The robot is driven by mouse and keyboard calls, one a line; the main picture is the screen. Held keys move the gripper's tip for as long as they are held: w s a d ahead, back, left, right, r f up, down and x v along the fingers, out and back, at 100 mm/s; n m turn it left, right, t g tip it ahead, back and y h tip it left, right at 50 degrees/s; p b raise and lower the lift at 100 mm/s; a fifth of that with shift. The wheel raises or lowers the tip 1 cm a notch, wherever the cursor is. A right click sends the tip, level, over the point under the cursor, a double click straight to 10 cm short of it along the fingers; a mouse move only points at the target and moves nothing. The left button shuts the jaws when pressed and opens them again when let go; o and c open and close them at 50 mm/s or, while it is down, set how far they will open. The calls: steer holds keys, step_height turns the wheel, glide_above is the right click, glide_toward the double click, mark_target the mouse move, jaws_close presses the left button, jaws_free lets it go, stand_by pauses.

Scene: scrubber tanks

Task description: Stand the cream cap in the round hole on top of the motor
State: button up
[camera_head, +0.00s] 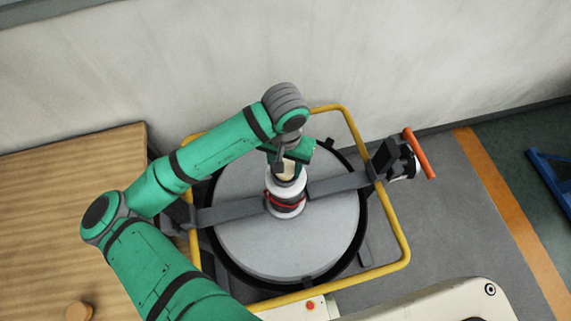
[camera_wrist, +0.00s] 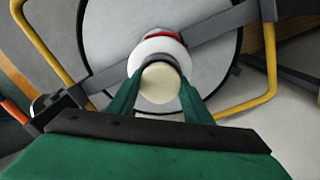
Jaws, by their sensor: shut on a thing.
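The cream cap (camera_wrist: 160,83) is between the two fingers of my gripper (camera_wrist: 160,95), which is shut on it. In the wrist view the cap shows as a round cream face in front of the white top of the motor (camera_wrist: 148,48). In the head view the cap (camera_head: 287,170) is a small cream patch directly above the motor (camera_head: 285,197), partly covered by my gripper (camera_head: 285,165). The motor is white with a red band and stands at the centre of the round tank. The hole is hidden, and I cannot tell whether the cap touches the motor.
A grey crossbar (camera_head: 338,186) spans the round grey tank lid (camera_head: 290,245). A yellow tube frame (camera_head: 405,245) surrounds the tank. A black fitting with an orange handle (camera_head: 420,153) is at the right. A wooden table (camera_head: 60,200) with a round wooden piece (camera_head: 78,311) is at the left.

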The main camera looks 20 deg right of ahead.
steer(key=shift+s+f, duration=0.1)
steer(key=shift+f, duration=0.2)
stand_by(0.4)
steer(key=o, duration=1.1)
steer(key=shift+d, duration=0.1)
steer(key=shift+c, duration=1.4)
steer(key=shift+o, duration=1.1)
steer(key=shift+s, duration=0.1)
steer(key=shift+o, duration=0.7)
steer(key=shift+c, duration=0.4)
steer(key=shift+w+a, duration=0.2)
steer(key=shift+c, duration=0.4)
